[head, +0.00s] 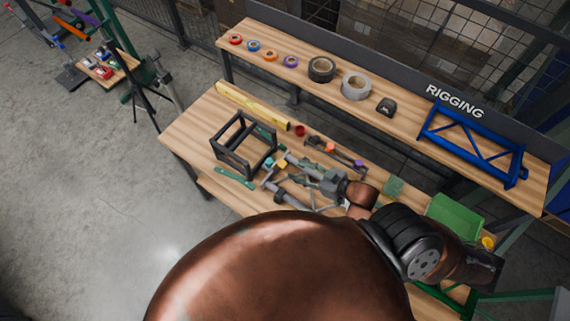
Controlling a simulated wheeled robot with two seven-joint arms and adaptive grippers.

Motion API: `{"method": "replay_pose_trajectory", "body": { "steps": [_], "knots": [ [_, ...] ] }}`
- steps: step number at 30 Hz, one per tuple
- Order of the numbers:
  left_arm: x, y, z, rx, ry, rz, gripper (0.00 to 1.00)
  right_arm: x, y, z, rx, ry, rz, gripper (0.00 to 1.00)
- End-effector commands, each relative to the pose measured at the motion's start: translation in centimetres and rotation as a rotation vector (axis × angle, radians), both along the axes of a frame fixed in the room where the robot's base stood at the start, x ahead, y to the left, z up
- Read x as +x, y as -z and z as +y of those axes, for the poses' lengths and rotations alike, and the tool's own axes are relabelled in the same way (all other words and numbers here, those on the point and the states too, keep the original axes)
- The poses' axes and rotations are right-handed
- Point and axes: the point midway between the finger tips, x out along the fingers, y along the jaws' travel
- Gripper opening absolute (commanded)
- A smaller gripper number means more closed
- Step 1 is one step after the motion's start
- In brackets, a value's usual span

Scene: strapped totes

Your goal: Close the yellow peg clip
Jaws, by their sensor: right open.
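My right gripper (279,175) is open over the workbench, just right of a dark open box frame (243,145). Small yellow pieces (282,163) show close to its fingertips. One of them may be the yellow peg clip, but they are too small to tell its shape or whether it is open or closed. I cannot tell if the fingers touch it. A grey bar with an orange and a purple piece (335,153) lies behind the gripper, with a red piece near its left end. My left gripper is not in view.
A long yellow bar (252,106) lies along the back of the bench (195,124). A green strip (235,178) lies in front of the frame. A green bin (454,213) stands at right. The shelf behind holds tape rolls (321,69) and a blue frame (470,143). My copper arm hides the near bench.

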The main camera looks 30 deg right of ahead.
Motion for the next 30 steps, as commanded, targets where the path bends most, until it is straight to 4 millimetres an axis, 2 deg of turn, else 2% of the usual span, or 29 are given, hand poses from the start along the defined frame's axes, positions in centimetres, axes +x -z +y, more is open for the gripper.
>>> {"method": "replay_pose_trajectory", "body": {
  "steps": [6, 13, 24, 30],
  "knots": [
    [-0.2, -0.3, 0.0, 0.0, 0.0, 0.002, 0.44, 3.0, 1.2, 1.1, 0.0, 0.004, -0.004, 0.41],
    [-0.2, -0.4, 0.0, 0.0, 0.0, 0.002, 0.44, 5.3, 2.3, 2.1, -0.002, 0.002, -0.003, 0.41],
    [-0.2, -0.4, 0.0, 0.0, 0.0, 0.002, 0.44, 5.8, 2.6, 2.4, -0.003, -0.002, -0.002, 0.4],
    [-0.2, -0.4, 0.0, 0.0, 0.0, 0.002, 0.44, 5.8, 2.6, 2.4, -0.003, -0.002, -0.002, 0.26]
  ]
}}
